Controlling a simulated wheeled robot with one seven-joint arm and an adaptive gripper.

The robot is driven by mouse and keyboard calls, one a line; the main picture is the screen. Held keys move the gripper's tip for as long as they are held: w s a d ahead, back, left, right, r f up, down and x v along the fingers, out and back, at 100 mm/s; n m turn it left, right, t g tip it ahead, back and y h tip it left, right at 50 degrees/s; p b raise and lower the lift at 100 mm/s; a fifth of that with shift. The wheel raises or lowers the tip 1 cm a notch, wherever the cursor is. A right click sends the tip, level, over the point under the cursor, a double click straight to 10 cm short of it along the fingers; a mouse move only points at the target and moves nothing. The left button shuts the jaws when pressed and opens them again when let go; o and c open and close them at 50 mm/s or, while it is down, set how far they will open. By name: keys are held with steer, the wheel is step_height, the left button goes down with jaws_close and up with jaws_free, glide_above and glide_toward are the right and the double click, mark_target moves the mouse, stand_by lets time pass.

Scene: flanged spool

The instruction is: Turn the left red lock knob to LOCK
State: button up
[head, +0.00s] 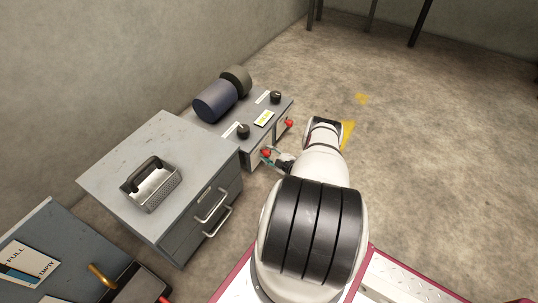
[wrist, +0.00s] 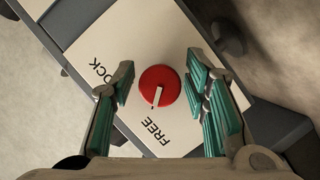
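The left red lock knob (head: 266,153) is on the front of the grey machine (head: 252,154). In the wrist view the red knob (wrist: 160,89) is round with a white pointer line, on a pale plate lettered LOCK and FREE. The pointer line runs down from the knob's middle toward the FREE lettering. My gripper (wrist: 160,98) is open, its green-padded fingers on either side of the knob with gaps; I cannot tell how far off the plate they are. In the head view my gripper (head: 274,160) is close to this knob, partly hidden by my arm.
A second red knob (head: 289,123) is on the machine's front, farther right. Black knobs, a small display (head: 264,118) and a blue spool (head: 215,101) are on top. Floor at right is clear.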

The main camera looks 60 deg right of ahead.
steer(key=c, duration=0.7)
steer(key=shift+m, duration=0.3)
steer(key=shift+m+g+y, duration=0.4)
steer(key=shift+m+y, duration=0.3)
steer(key=shift+m, duration=0.3)
steer(key=m+y, duration=0.1)
steer(key=m, duration=0.1)
steer(key=shift+m+y, duration=0.3)
steer(key=shift+y, duration=0.1)
steer(key=m+y, duration=0.2)
steer(key=m, duration=0.1)
steer(key=shift+g, duration=0.3)
steer(key=shift+a+m+y, duration=0.1)
steer(key=shift+m+y, duration=0.4)
steer(key=shift+m, duration=0.2)
